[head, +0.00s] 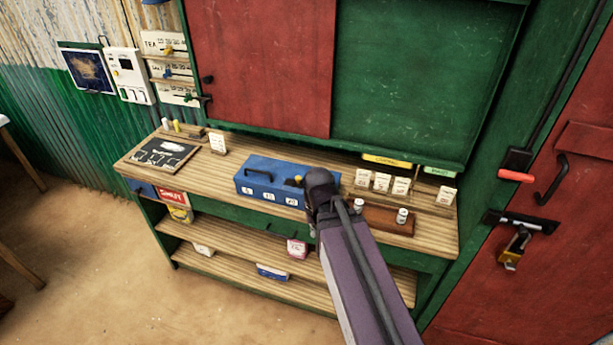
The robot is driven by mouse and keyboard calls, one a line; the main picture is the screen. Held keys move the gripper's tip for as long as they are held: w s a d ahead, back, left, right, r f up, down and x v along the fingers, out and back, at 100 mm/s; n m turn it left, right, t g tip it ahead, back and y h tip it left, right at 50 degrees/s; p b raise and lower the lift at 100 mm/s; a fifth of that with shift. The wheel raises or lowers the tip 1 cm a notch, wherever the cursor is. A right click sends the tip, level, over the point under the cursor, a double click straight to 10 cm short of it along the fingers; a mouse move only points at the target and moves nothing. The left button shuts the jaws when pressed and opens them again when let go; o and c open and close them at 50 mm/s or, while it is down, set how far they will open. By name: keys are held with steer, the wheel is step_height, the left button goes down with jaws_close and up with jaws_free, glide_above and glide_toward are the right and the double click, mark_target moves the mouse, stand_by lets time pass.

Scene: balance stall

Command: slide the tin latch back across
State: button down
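A blue tin (262,172) with a dark handle on its lid and white labels along its front stands on the wooden counter. My gripper (312,220) is mostly hidden beneath the arm, near the counter's front edge. Its fingers cannot be made out, nor whether it touches anything.
Right of my arm, a brown tray (388,221) holds small weights, with several white cards (381,182) behind. A slate (162,153) lies at the counter's left end. A red door (545,240) stands at right. The counter left of the tin is partly clear.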

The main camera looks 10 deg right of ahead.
steer(key=w+d+r+m+y+p, duration=0.2)
steer(key=w+r+m+p, duration=0.25)
steer(key=w+m, duration=0.6)
steer(key=m+t+y+p, duration=0.1)
steer(key=m+y+p, duration=0.15)
steer(key=m, duration=0.65)
glide_toward(298, 180)
steer(key=s+d+r, duration=0.1)
steer(key=d, duration=0.1)
steer(key=shift+w+d+r+m+h+p, duration=0.25)
steer(key=shift+w+d+r+m+p, duration=0.1)
steer(key=shift+d+m, duration=0.15)
steer(key=shift+a+f, duration=0.1)
steer(key=shift+f, duration=0.15)
steer(key=b+x, duration=0.9)
steer(key=shift+w+a+f, duration=0.1)
steer(key=shift+w+f, duration=0.15)
steer(key=shift+f, duration=0.05)
steer(key=shift+a, duration=0.1)
steer(key=shift+w+a, duration=0.45)
steer(key=shift+a, duration=0.25)
steer(key=shift+w+a, duration=0.45)
steer(key=shift+a, duration=0.25)
steer(key=shift+d+r, duration=0.1)
